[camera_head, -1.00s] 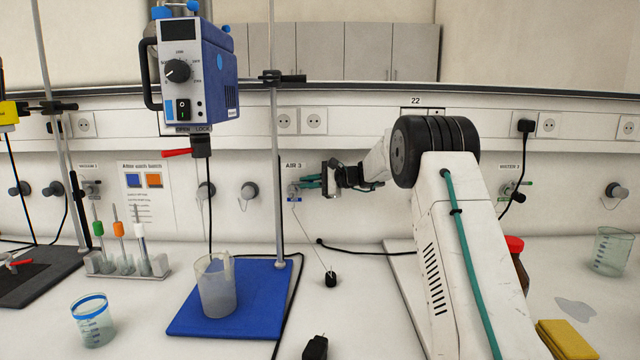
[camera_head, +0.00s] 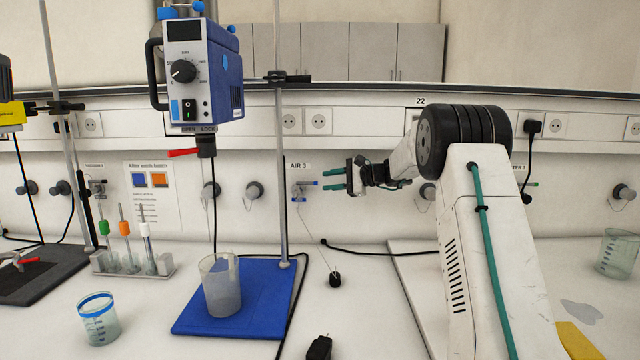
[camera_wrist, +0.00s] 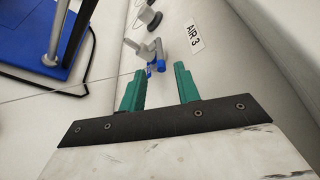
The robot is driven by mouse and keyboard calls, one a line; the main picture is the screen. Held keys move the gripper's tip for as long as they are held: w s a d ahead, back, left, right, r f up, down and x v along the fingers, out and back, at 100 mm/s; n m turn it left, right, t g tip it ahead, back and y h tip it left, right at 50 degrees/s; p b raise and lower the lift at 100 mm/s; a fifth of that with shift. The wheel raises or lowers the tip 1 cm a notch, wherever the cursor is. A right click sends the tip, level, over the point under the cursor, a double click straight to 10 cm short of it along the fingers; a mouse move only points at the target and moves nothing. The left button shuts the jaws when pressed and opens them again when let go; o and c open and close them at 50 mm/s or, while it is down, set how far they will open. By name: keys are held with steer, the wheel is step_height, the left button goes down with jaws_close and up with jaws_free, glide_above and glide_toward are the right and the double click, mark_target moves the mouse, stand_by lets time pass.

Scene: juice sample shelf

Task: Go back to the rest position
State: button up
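My gripper (camera_head: 328,179) is open and empty in front of the back wall. Its two green fingers are apart and point left, just right of the AIR 3 tap (camera_head: 301,189). The tap has blue parts and also shows in the wrist view (camera_wrist: 153,58), beyond the gap between my fingers. A gap shows between the fingertips and the tap in the head view.
A blue stirrer (camera_head: 203,80) hangs above a beaker (camera_head: 221,286) on a blue stand base (camera_head: 262,315), with an upright rod (camera_head: 280,160) left of my gripper. A yellow item (camera_head: 578,343) lies right.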

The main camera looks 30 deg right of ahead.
steer(key=shift+s+d+r, duration=0.1)
steer(key=shift+s+d, duration=0.4)
steer(key=shift+s, duration=0.05)
steer(key=s+a+f+n+g+h, duration=0.1)
steer(key=s+a+f+n+g, duration=0.1)
steer(key=s+a+f+g, duration=0.3)
steer(key=s+a+f+n+g, duration=0.1)
steer(key=s+a+f, duration=0.15)
steer(key=s, duration=0.35)
steer(key=s+a+n+g+h, duration=0.1)
steer(key=s+a+n+h, duration=0.2)
steer(key=s, duration=1.1)
steer(key=s+a+r+n+g+h, duration=0.1)
steer(key=s+a+n+h, duration=0.2)
steer(key=s, duration=1.2)
steer(key=s+a+r+n+g+h, duration=0.1)
steer(key=s+a+n+g+h, duration=0.1)
steer(key=s+a+n, duration=0.4)
steer(key=s+a+h, duration=0.1)
steer(key=s+a, duration=0.3)
steer(key=s, duration=0.4)
steer(key=shift+s+a+n, duration=0.15)
steer(key=shift+s+n, duration=0.15)
steer(key=shift+n, duration=0.1)
